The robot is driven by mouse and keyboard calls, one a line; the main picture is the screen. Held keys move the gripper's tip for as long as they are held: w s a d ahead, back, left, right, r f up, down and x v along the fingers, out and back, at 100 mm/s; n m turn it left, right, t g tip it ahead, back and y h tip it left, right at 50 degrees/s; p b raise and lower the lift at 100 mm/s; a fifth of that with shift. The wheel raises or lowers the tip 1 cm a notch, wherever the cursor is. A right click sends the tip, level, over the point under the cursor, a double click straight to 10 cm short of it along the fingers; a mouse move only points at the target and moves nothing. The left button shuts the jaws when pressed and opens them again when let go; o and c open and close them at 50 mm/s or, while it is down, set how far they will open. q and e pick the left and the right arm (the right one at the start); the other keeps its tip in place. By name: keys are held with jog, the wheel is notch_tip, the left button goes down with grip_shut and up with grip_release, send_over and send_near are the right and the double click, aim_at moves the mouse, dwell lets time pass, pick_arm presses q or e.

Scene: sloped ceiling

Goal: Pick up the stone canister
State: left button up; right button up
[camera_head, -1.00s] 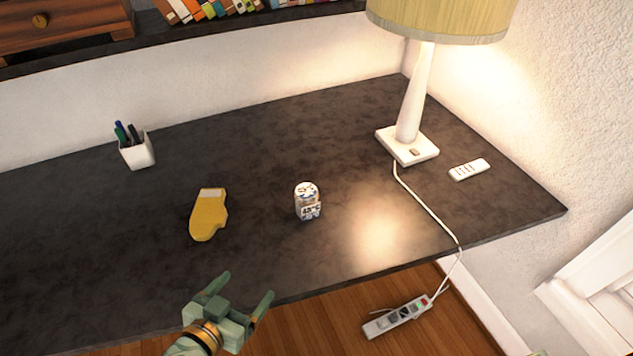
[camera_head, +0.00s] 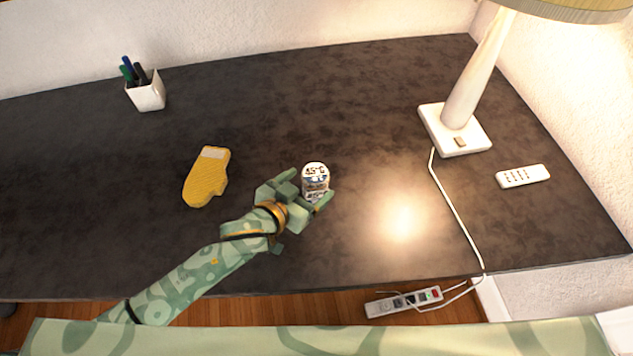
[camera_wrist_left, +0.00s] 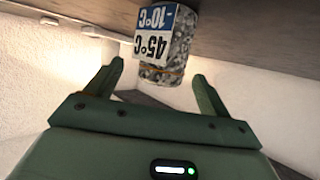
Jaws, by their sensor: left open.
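The stone canister (camera_head: 315,177) is a small speckled cylinder with a blue and white temperature label. It stands on the dark desk (camera_head: 360,110) in the head view. My left gripper (camera_head: 307,189) is open at its near side, with the fingers partly around it in that view. In the left wrist view the canister (camera_wrist_left: 168,45) appears beyond and between the spread fingers of the gripper (camera_wrist_left: 160,82). I cannot tell whether either finger touches it. The right gripper is not in view.
A yellow oven mitt (camera_head: 207,177) lies left of the canister. A white pen cup (camera_head: 147,95) stands farther back left. A lamp (camera_head: 462,125), its cord and a white remote (camera_head: 522,176) are on the right. A power strip (camera_head: 403,302) lies on the floor. The desk around the canister is clear.

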aim_at(320, 174)
pick_arm(q)
jog(key=shift+w+d+f, duration=0.3)
jog(key=shift+w+d, duration=0.05)
jog(key=shift+w, duration=0.2)
jog(key=b+x, duration=0.2)
jog(key=x, duration=0.3)
jog(key=shift+a, duration=0.15)
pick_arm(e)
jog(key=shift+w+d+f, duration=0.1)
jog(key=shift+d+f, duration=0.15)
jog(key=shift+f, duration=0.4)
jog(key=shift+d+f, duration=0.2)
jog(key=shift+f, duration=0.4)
pick_arm(q)
jog(key=c, duration=1)
jog(key=shift+r, duration=0.1)
jog(key=c, duration=0.4)
jog(key=shift+o, duration=0.2)
jog(key=shift+r, duration=0.1)
